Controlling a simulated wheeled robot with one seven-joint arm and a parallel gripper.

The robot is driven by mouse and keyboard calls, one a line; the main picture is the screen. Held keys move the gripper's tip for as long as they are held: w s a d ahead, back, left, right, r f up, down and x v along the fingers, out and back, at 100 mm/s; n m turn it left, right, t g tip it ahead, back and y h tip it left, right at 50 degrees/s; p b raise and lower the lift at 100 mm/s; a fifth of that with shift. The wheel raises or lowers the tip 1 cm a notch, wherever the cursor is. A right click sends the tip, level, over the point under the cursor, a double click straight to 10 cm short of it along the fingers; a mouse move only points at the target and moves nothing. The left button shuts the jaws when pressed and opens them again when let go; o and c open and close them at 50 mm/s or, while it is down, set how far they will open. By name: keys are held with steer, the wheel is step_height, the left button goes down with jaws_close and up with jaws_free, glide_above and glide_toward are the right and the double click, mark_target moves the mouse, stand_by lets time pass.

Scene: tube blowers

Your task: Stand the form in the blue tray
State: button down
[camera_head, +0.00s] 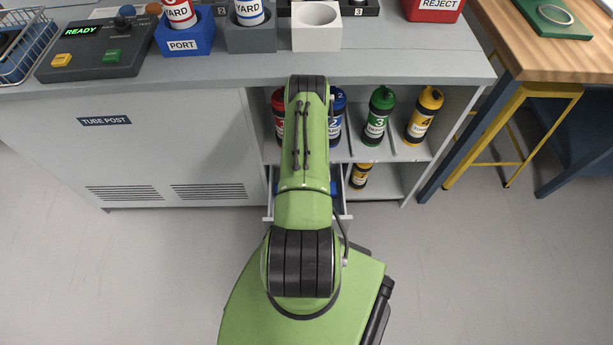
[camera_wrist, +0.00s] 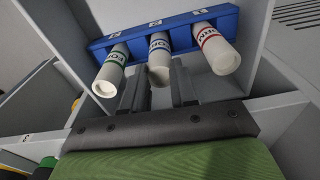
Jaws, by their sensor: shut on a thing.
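In the wrist view a blue tray (camera_wrist: 100,43) holds white rolled forms with printed labels. One form has a green band (camera_wrist: 110,72), the middle form has a blue band (camera_wrist: 159,60), and one has a red band (camera_wrist: 216,50). My gripper (camera_wrist: 159,80) has its two dark fingers on either side of the middle form and is shut on it. The middle form lines up with the tray's middle place; whether its far end is seated is hard to tell. In the head view my arm hides the gripper and most of the tray, with blue showing beside the arm.
The tray is in an open drawer (camera_head: 344,211) below the counter, with grey walls close around my gripper. Shelves above hold a green canister (camera_head: 378,118) and a yellow canister (camera_head: 423,116). A small yellow canister (camera_head: 361,175) stands lower. The floor right of my arm is clear.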

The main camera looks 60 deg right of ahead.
steer(key=c, duration=0.9)
jaws_free()
steer(key=shift+f, duration=0.1)
steer(key=r+p, duration=0.1)
steer(key=r, duration=0.3)
steer(key=r+p, duration=0.1)
steer(key=r, duration=0.3)
steer(key=r+p, duration=0.2)
steer(key=r, duration=0.2)
steer(key=shift+s+a+r, duration=0.15)
steer(key=shift+a, duration=0.25)
steer(key=shift+s, duration=0.1)
